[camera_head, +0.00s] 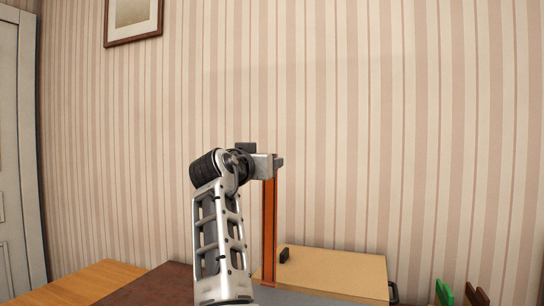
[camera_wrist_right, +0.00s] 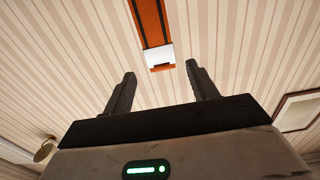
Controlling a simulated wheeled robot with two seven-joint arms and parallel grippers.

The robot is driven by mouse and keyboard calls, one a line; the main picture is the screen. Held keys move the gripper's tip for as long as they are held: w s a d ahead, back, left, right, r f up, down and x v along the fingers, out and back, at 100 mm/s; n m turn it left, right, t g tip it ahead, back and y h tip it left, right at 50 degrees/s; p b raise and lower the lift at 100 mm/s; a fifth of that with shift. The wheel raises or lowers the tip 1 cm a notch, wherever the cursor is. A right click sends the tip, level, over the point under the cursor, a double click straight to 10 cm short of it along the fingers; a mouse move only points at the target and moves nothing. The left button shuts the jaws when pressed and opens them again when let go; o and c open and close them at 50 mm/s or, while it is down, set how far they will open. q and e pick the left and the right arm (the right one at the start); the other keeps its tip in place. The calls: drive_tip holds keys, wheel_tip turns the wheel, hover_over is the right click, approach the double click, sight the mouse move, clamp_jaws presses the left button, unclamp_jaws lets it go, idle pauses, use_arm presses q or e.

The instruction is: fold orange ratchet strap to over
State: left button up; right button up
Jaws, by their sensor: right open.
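The orange ratchet strap (camera_head: 269,230) stands upright as a narrow orange band in front of the wall, beside the tan box. Its top is hidden behind my right gripper (camera_head: 279,162) in the head view. My left gripper is out of view.
A tan box (camera_head: 335,270) with dark handles stands at the lower middle. A wooden surface (camera_head: 85,283) and a dark brown one (camera_head: 150,284) lie at the lower left. Green (camera_head: 444,292) and brown (camera_head: 477,295) pieces stand at lower right. The striped wall is behind.

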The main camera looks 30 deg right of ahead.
drive_tip(key=p+x, duration=0.1)
drive_tip(key=x, duration=0.5)
drive_tip(key=shift+w+d+r, duration=0.1)
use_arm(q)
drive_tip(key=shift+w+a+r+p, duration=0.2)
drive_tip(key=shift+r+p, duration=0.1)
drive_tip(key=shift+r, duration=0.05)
use_arm(e)
drive_tip(key=shift+w+d, duration=0.45)
